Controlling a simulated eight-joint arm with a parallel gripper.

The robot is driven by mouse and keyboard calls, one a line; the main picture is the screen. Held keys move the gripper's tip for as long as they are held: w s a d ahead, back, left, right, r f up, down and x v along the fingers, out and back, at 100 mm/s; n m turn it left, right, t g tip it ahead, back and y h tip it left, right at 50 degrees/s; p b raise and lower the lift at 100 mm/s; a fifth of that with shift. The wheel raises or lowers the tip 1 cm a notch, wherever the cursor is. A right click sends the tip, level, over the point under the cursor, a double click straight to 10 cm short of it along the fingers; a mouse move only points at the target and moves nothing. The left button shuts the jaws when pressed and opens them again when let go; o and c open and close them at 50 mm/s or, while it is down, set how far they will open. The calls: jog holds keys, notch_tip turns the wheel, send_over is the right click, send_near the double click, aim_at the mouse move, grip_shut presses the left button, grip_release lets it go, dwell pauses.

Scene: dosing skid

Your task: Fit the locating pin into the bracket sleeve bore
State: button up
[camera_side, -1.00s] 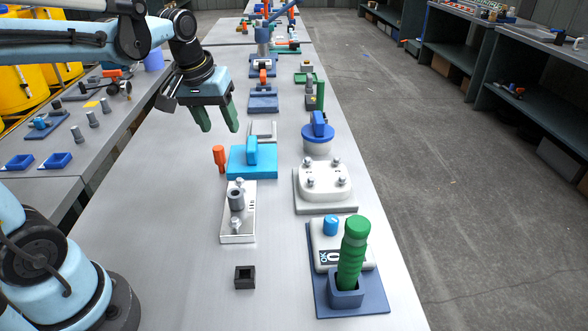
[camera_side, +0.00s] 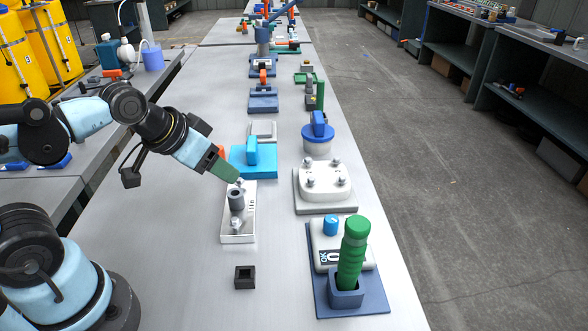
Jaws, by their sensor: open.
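A white bracket plate (camera_side: 238,225) lies in the middle of the table, with a grey upright sleeve (camera_side: 236,200) on it; its bore opening faces up. An orange upright piece (camera_side: 222,152), which may be the locating pin, stands just beyond the bracket's far end, at the left edge of the blue block. It is mostly hidden behind my gripper. My gripper (camera_side: 232,176) is open, tilted down to the right, with its green fingers above or beside the bracket's far end. One finger largely covers the other. I cannot tell whether they touch anything.
A light-blue block (camera_side: 262,160) with a raised handle sits just behind the fingers. A white block with several knobs (camera_side: 325,182) stands to the right. A green handle in a blue holder (camera_side: 346,300) and a dark square socket (camera_side: 245,277) are nearer. The table front left is clear.

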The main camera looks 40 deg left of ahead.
jog(key=r+n+g, duration=0.1)
jog(key=n+g, duration=0.6)
jog(key=n, duration=0.4)
send_over(219, 154)
jog(key=a, duration=0.1)
jog(key=shift+w+a+f, duration=0.15)
jog(key=shift+w+a, duration=0.1)
jog(key=shift+w, duration=0.1)
jog(key=shift+f, duration=0.3)
notch_tip(219, 154, down, 11)
jog(key=shift+d+f, duration=0.1)
jog(key=shift+f, duration=0.1)
grip_shut()
